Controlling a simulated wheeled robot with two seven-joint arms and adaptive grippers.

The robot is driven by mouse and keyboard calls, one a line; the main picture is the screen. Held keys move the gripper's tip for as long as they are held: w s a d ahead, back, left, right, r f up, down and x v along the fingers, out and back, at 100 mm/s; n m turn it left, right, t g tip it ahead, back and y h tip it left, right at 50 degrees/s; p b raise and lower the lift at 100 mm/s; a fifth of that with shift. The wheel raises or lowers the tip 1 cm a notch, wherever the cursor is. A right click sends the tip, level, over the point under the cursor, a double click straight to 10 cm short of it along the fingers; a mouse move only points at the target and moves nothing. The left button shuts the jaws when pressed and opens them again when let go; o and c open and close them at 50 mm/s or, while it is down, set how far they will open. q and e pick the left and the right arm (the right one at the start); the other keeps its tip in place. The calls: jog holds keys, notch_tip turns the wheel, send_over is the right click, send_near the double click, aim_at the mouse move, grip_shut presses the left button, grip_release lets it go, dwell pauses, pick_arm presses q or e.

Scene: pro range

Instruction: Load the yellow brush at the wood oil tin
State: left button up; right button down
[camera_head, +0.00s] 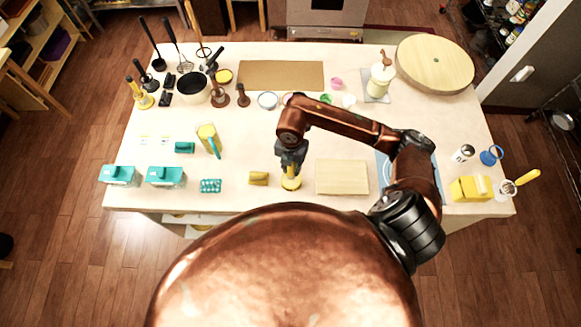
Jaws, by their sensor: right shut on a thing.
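My right gripper (291,160) reaches over the middle of the table's front part, pointing down. It is shut on a small yellow thing, which I take to be the yellow brush (291,172). Its lower end is at a round yellow and pale thing (291,185), perhaps the wood oil tin; I cannot tell whether they touch. The gripper hides part of both. My left gripper is not in view.
Teal boxes (165,177) stand at the front left. A yellow box (470,189) stands at the front right.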

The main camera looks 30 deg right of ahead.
jog(key=shift+f+b, duration=0.5)
jog(key=shift+f, duration=0.1)
dwell(1.7)
jog(key=shift+r, duration=0.1)
jog(key=shift+r+p, duration=2.4)
jog(key=shift+r, duration=1.1)
jog(key=shift+f, duration=0.1)
